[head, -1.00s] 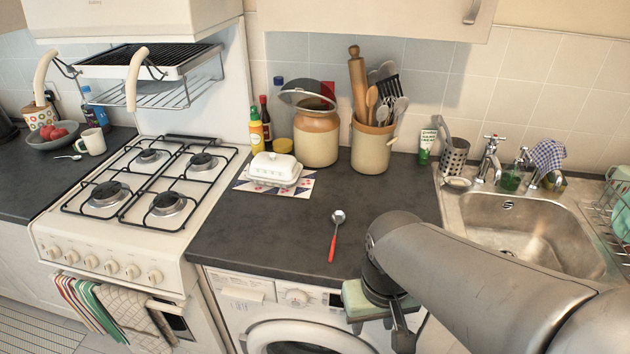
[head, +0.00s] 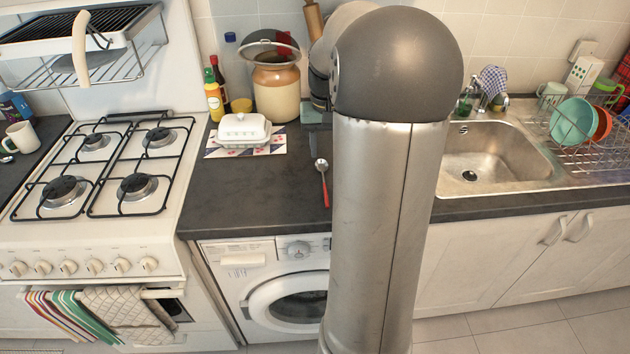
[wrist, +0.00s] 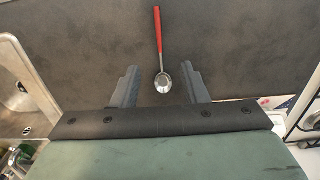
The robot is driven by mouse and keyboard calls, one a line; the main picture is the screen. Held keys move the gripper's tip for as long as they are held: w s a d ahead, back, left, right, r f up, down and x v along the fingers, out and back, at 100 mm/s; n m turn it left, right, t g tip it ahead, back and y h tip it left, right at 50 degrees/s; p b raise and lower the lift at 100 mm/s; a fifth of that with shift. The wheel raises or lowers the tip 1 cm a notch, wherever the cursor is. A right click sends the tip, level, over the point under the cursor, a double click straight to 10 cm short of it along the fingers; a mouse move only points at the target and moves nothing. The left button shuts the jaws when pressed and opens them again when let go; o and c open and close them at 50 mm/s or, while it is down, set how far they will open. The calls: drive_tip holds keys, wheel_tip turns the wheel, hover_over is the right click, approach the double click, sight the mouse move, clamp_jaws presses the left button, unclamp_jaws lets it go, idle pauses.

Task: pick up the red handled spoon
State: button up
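The red handled spoon (head: 322,180) lies on the dark countertop above the washer in the head view, just left of my arm. Its metal bowl points to the back and its red handle to the front edge. In the wrist view the spoon (wrist: 160,55) shows whole, with its bowl between my gripper's two fingers (wrist: 161,85) in the picture and its handle running away from the gripper. The fingers are apart with nothing held. I cannot tell the height of the fingers above the counter. In the head view my arm hides most of the gripper.
A white butter dish (head: 243,128) on a patterned mat stands left of the spoon, with a lidded crock (head: 277,95) behind. The stove (head: 100,190) is at left, the sink (head: 490,155) and dish rack at right. Counter around the spoon is clear.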

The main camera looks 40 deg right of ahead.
hover_over(325, 191)
wheel_tip(325, 191, down, 8)
drive_tip(key=shift+r+p, duration=0.2)
drive_tip(key=shift+p, duration=0.2)
wheel_tip(325, 191, down, 5)
drive_tip(key=shift+f+p, duration=0.1)
drive_tip(key=shift+p, duration=0.5)
drive_tip(key=shift+s, duration=0.1)
clamp_jaws()
